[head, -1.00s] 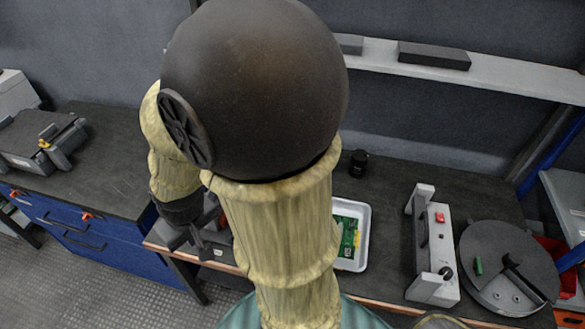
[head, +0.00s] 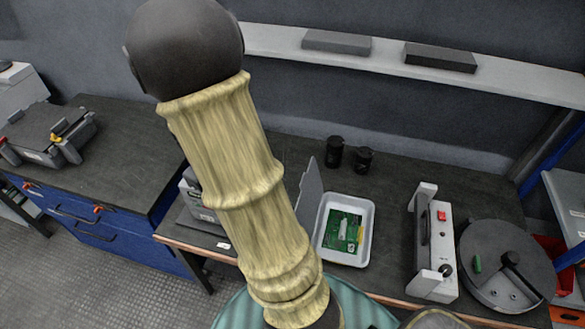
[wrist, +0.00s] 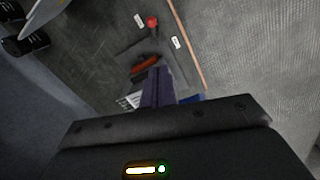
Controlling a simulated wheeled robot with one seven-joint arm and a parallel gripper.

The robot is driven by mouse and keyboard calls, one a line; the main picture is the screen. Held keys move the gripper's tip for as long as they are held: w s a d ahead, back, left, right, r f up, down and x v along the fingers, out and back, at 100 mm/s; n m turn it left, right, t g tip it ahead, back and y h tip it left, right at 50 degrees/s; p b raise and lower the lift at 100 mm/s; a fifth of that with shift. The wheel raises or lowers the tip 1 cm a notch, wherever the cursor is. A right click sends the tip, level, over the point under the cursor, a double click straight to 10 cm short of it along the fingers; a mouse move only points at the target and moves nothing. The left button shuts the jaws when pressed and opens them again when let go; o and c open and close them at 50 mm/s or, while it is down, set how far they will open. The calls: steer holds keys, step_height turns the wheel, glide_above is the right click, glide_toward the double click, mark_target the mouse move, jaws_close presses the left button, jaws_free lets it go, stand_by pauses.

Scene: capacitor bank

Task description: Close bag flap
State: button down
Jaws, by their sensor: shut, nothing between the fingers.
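A grey upright panel (head: 309,195), which looks like the raised bag flap, stands just left of the white tray in the head view. The grey bag body (head: 203,212) shows only at its left end; my arm hides the middle. In the wrist view, my gripper (wrist: 157,84) points down at the bench, fingers together and empty. Around the fingertips lie a red-brown piece (wrist: 145,63) and grey and blue parts, too small to name surely. I cannot tell whether the fingers touch anything. The head view hides my gripper behind my arm.
A white tray (head: 325,252) with a green board stands right of the panel. Two black cylinders (head: 335,152) stand behind it. A grey device with a red button (head: 440,250) and a round dark unit (head: 495,240) occupy the right. A shelf (head: 385,62) runs along the back wall.

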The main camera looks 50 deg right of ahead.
steer(key=w+d+n+g+h+p, duration=0.1)
steer(key=w+d+n+g+p, duration=0.1)
steer(key=d, duration=1.4)
steer(key=n+g+p, duration=0.1)
steer(key=g+p, duration=0.1)
steer(key=shift+d+f+g+h, duration=0.25)
steer(key=shift+f+g+h, duration=0.05)
steer(key=shift+f+g, duration=0.1)
steer(key=shift+s, duration=0.1)
steer(key=s+d+f+p, duration=0.4)
steer(key=s+f+p, duration=0.1)
steer(key=s+f, duration=0.2)
steer(key=shift+s+f, duration=0.35)
steer(key=shift+f, duration=0.05)
